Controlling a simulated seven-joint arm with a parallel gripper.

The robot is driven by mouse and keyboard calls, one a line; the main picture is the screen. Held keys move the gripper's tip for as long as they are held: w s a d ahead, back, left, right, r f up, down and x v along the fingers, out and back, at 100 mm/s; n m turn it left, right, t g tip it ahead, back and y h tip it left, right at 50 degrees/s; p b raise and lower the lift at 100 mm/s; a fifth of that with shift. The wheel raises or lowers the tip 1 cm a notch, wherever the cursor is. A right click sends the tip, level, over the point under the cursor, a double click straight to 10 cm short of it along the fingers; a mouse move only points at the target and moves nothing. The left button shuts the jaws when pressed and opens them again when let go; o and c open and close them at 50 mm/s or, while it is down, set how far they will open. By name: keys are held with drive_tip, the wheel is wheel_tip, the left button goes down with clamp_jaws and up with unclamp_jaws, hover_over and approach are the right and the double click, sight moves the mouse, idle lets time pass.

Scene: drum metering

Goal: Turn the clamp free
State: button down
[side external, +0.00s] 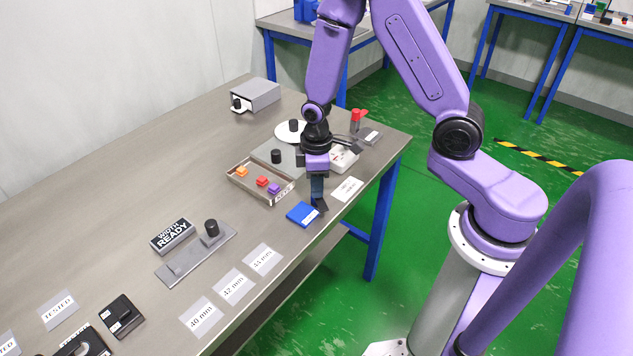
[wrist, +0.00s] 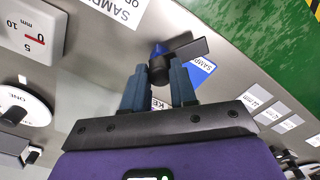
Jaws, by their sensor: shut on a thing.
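My gripper (side external: 318,197) points down near the front edge of the bench, just right of a flat blue piece (side external: 300,214). In the wrist view its two fingers (wrist: 160,84) are shut on a dark piece (wrist: 158,70) with a flat black arm (wrist: 188,49) sticking out to one side. The black arm also shows beside the fingertips in the side view (side external: 322,205). I cannot tell for certain that this is the clamp, or whether it touches the bench. The blue piece, with a white label, lies partly behind it in the wrist view (wrist: 202,68).
Left of my gripper is a tray (side external: 247,187) with small orange, red and purple blocks. White label cards (side external: 347,190) lie on the bench. A grey slide fixture with a black knob (side external: 211,228) and a "WIDTH READY" block (side external: 172,236) stand at front left.

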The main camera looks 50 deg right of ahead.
drive_tip(key=n, duration=0.6)
drive_tip(key=shift+n, duration=0.4)
idle(0.4)
drive_tip(key=c, duration=0.9)
unclamp_jaws()
drive_tip(key=shift+r, duration=0.1)
wheel_tip(320, 180, up, 17)
drive_tip(key=shift+r, duration=0.15)
